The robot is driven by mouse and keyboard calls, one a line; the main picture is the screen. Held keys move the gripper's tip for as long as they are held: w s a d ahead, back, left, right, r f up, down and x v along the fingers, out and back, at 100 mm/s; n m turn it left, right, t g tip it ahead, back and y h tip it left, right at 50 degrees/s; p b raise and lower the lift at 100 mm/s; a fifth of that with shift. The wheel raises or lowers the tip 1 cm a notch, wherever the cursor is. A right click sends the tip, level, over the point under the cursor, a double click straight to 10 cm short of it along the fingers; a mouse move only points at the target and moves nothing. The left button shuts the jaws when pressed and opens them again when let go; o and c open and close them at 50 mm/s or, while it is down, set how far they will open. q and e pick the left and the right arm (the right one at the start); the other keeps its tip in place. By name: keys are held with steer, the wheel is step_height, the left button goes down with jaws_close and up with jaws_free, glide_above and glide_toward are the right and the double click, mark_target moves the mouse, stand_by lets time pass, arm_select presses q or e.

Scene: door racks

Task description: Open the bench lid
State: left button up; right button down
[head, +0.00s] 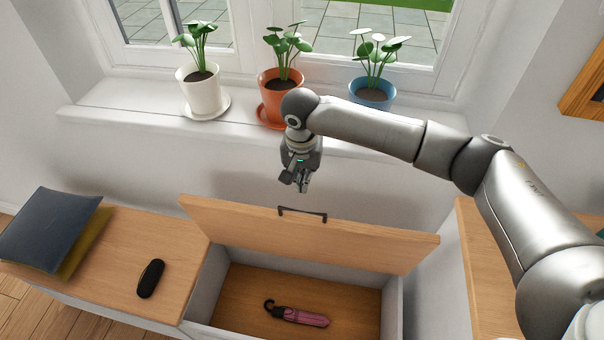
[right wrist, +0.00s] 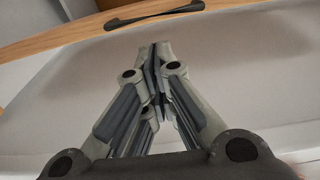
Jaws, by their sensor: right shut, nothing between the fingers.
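The bench lid (head: 350,240) is a wooden panel that stands raised and tilted back over the open bench box (head: 393,305). A dark handle (head: 302,212) sits near the lid's upper edge. My right gripper (head: 302,188) is shut and empty, just above and behind the handle, apart from it. In the right wrist view the gripper's fingers (right wrist: 158,55) are closed together, with the lid (right wrist: 70,35) and its handle (right wrist: 153,14) beyond them at the top. My left gripper is not in view.
A pink umbrella (head: 303,317) lies inside the box. A black case (head: 151,278) and cushions (head: 50,228) lie on the bench top at left. White (head: 202,93), orange (head: 278,92) and blue (head: 372,94) plant pots stand on the windowsill behind my right arm.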

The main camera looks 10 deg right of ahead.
step_height(320, 180, down, 7)
steer(key=shift+w+p, duration=0.35)
steer(key=shift+p, duration=0.05)
steer(key=shift+d, duration=0.1)
